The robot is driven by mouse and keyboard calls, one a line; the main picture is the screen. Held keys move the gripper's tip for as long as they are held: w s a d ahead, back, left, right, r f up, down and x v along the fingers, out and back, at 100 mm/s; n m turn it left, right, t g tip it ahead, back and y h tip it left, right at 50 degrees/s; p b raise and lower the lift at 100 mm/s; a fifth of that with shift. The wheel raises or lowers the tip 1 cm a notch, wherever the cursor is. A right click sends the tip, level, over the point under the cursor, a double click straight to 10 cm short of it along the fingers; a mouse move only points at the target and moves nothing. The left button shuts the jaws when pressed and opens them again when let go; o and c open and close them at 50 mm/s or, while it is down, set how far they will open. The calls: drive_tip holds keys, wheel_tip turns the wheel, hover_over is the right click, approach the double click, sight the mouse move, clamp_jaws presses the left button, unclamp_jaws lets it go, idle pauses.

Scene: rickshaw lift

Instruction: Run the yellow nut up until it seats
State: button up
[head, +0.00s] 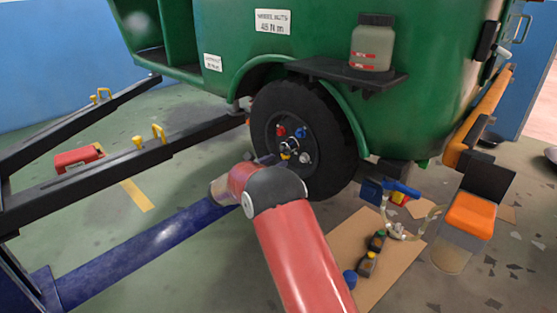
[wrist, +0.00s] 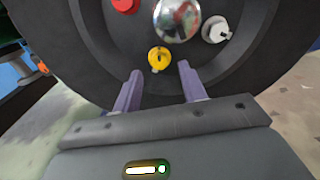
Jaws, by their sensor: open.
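The yellow nut (wrist: 159,58) sits low on the wheel face in the wrist view, below the shiny hub cap (wrist: 177,18). In the head view the yellow nut (head: 285,156) shows small at the lower part of the hub. My gripper (wrist: 157,72) is open, its two purple-grey fingers pointing at the wheel, one to each side below the nut. The fingertips look short of the nut or just at its lower edge; I cannot tell the gap in depth. Whether the nut touches the wheel face is not clear. In the head view my arm hides part of the gripper.
A red nut (wrist: 124,4) and a white-grey nut (wrist: 216,30) flank the hub; a blue nut (head: 301,132) shows in the head view. The black tyre (head: 335,150) surrounds them under the green body. Cardboard (head: 345,240) with bottles lies at right.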

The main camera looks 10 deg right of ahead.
drive_tip(key=shift+x, duration=1.1)
drive_tip(key=shift+c, duration=0.3)
clamp_jaws()
drive_tip(key=shift+a+f+m+b, duration=0.15)
drive_tip(key=shift+m+b, duration=0.15)
drive_tip(key=shift+b, duration=0.25)
